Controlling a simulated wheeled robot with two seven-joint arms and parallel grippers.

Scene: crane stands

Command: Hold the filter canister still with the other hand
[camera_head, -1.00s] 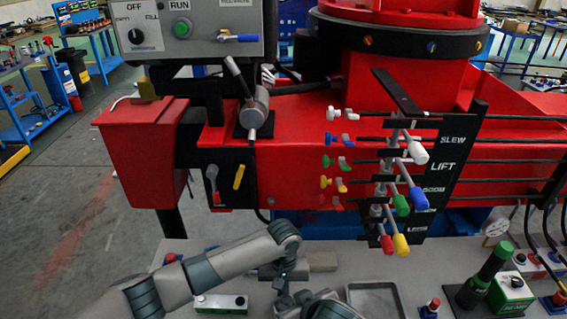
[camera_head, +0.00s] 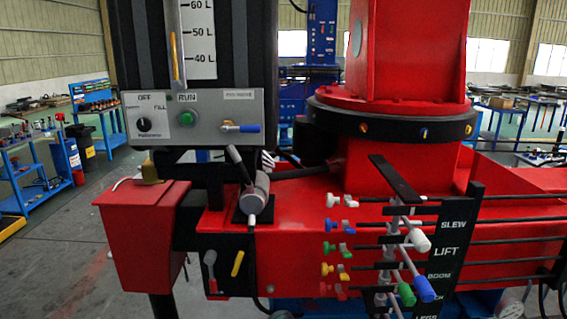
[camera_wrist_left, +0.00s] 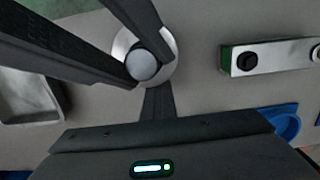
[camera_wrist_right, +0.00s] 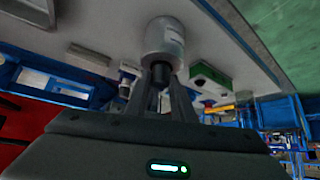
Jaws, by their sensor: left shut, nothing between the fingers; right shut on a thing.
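The filter canister (camera_wrist_right: 165,42) is a silver cylinder with a dark, narrower end in the right wrist view. My right gripper (camera_wrist_right: 162,88) is shut on that dark end. In the left wrist view a round silver thing with a grey knob, which looks like the canister seen end-on (camera_wrist_left: 168,68), is at top centre. Two dark bars, apparently my right gripper's fingers, reach it from the upper left. My left gripper (camera_wrist_left: 156,90) is shut and empty, its tips just below the canister's rim; I cannot tell if they touch. Neither gripper shows in the head view.
A grey tray (camera_wrist_left: 28,105) lies at left in the left wrist view and a box with a black button (camera_wrist_left: 268,56) at right.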

